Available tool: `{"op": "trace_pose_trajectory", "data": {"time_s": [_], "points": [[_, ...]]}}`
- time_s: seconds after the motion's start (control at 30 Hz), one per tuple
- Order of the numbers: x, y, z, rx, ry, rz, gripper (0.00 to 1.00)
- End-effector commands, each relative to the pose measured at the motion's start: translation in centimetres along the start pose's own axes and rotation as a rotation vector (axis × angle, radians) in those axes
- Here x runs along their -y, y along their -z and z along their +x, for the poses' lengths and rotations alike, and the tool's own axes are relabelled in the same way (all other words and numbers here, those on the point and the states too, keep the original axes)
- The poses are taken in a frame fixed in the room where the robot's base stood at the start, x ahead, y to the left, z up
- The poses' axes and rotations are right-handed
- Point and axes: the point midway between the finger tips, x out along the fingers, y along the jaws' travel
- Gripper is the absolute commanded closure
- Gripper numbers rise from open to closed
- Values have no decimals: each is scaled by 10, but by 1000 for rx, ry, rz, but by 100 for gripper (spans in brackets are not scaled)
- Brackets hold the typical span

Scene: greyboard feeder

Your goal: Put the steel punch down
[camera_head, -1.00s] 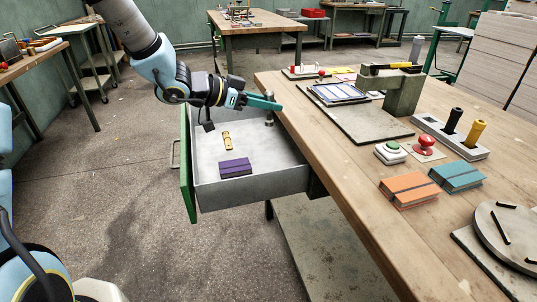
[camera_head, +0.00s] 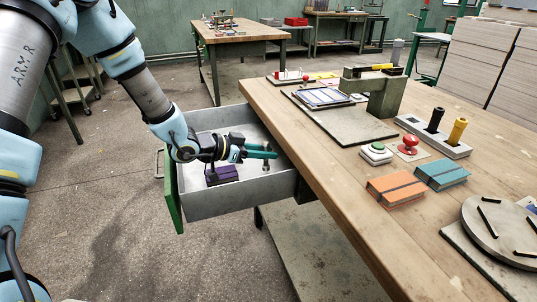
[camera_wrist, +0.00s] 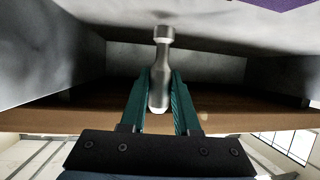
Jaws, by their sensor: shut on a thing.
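The steel punch (camera_wrist: 161,90) is a grey metal piece with a wider head and a narrow neck. My gripper (camera_head: 262,151), with teal fingers, is shut on it. In the wrist view the fingers (camera_wrist: 160,80) clasp its thick body from both sides. In the head view the punch (camera_head: 266,164) hangs below the fingertips, inside the open grey drawer (camera_head: 245,197) of the workbench. I cannot tell whether its end touches the drawer floor.
A purple box (camera_head: 222,175) lies in the drawer below my arm. The wooden bench (camera_head: 335,185) is to the right, its edge close to my fingertips. On it are an orange box (camera_head: 396,188), a teal box (camera_head: 441,174) and a press stand (camera_head: 385,97).

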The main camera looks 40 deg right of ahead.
Motion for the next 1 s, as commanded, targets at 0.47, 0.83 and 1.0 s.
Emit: {"op": "trace_pose_trajectory", "data": {"time_s": [0.47,0.83,1.0], "points": [[0,-8,16,0,0,-1,100],[0,-10,16,1,1,-1,40],[0,-9,16,1,1,-1,40]]}}
